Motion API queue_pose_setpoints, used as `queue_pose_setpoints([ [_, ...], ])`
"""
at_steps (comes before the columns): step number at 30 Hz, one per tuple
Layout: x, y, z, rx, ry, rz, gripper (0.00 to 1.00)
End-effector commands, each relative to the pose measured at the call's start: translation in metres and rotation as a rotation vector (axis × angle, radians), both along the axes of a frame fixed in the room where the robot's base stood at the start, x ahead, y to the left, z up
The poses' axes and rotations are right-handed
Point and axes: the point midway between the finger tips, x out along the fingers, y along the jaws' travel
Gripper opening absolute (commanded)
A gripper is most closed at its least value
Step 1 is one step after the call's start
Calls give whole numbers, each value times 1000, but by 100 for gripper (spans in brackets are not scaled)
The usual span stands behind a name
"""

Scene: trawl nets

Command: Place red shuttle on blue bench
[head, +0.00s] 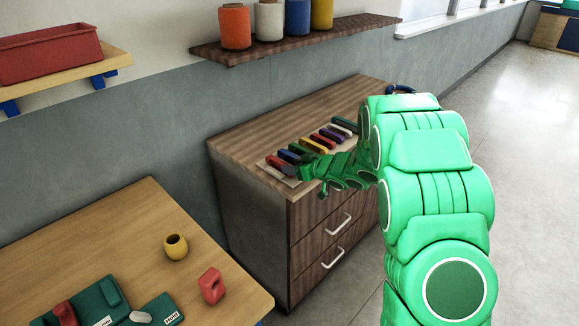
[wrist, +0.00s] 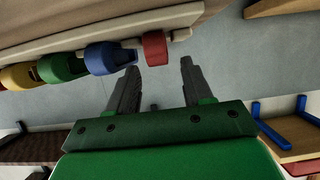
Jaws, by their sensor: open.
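The red shuttle (head: 274,161) lies at the near left end of a row of colored shuttles on a pale rack (head: 283,179) on the brown drawer cabinet. My gripper (head: 297,166) is just beside the row's left end. In the wrist view, my gripper (wrist: 155,85) is open, with the red shuttle (wrist: 155,48) ahead of and between its fingertips; contact cannot be told. A wood-topped bench (head: 120,225) with a bit of blue at its right corner stands at lower left. Its blue frame is mostly hidden in the head view.
On the bench are a yellow pot (head: 176,246), a red block (head: 211,286) and green boxes (head: 92,300). A blue shuttle (wrist: 105,57) lies close beside the red one. A wall shelf (head: 290,38) with spools overhangs the cabinet (head: 250,215). Floor is clear at right.

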Motion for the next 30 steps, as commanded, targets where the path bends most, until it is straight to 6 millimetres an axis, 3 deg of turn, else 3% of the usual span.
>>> queue_pose_setpoints([
  [6,-24,-21,4,-2,5,-1,50],
  [12,-34,-31,12,0,2,1,50],
  [30,-36,-34,13,2,5,-5,51],
])
